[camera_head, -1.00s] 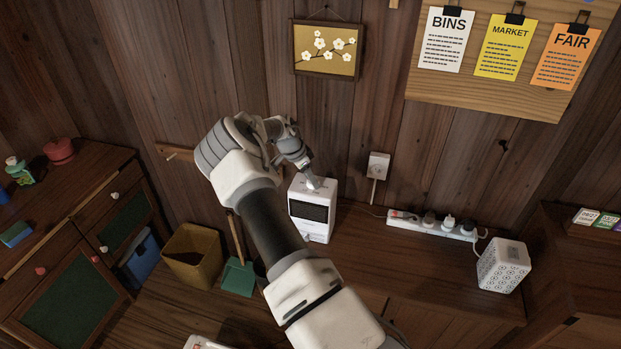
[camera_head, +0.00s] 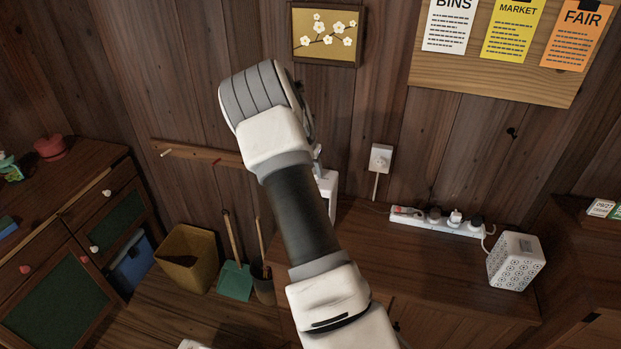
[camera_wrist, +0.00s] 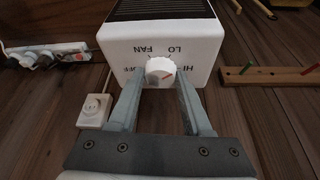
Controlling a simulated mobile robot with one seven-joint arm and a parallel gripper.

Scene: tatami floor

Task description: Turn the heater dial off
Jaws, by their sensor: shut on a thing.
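The white heater (camera_wrist: 205,60) fills the upper middle of the wrist view, with a dark grille at its top edge. The gripper itself is hidden there.
A wall outlet (camera_head: 380,158) and a power strip with plugs (camera_head: 455,227) are right of the heater. A patterned white box (camera_head: 515,262) stands farther right. A peg rail (camera_head: 200,154), a yellow bin (camera_head: 187,258) and a green dustpan (camera_head: 236,281) are left. Bare wood lies before the strip.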

